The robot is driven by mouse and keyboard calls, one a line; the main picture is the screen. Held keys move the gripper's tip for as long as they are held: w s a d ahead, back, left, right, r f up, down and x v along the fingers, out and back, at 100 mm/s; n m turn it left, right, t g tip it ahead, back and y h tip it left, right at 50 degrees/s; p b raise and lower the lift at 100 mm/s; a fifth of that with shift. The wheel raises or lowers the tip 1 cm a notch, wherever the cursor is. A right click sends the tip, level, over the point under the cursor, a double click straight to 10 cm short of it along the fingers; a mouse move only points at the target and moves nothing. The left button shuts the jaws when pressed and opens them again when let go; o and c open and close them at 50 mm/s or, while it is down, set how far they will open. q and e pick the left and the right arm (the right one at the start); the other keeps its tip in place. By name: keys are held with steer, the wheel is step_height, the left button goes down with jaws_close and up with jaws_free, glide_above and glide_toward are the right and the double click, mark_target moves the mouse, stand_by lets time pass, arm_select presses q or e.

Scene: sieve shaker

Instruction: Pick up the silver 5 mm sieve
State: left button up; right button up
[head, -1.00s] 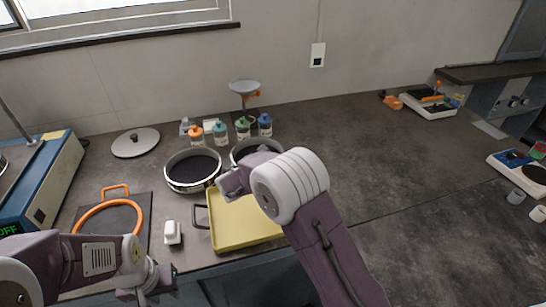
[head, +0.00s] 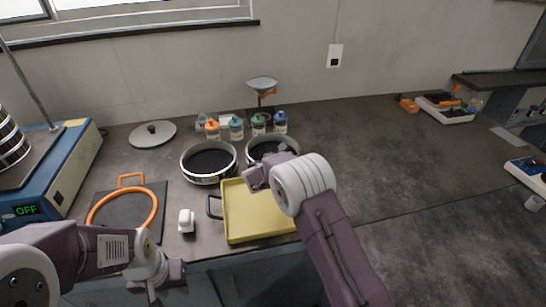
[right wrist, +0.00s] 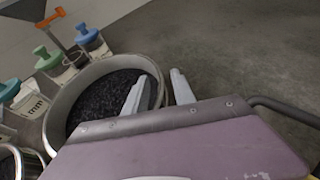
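Two round silver sieves with dark contents stand side by side at the back of the bench, the left one (head: 186,174) and the right one (head: 252,150). Their size marks are not legible. My right gripper (head: 256,176) is at the near side of the right sieve. In the right wrist view its open fingers (right wrist: 158,92) are at that sieve's rim (right wrist: 62,100), one over the inside and one outside, with a gap between them; contact cannot be told. Part of the other sieve (right wrist: 32,163) shows at lower left. My left gripper (head: 158,285) hangs at the front edge, apart from both sieves; its fingers are unclear.
A yellow tray (head: 255,215) lies in front of the sieves. Several capped bottles (head: 237,128) and a funnel stand (head: 262,85) are behind. A grey lid (head: 152,136), an orange ring (head: 95,215) and the blue shaker (head: 60,180) are left. The bench on the right has free room.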

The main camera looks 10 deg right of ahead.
steer(key=shift+w+d+f, duration=0.15)
steer(key=shift+w+d, duration=0.05)
steer(key=shift+w, duration=0.05)
jaws_close()
steer(key=shift+s, duration=0.1)
steer(key=shift+a, duration=0.1)
stand_by(1.1)
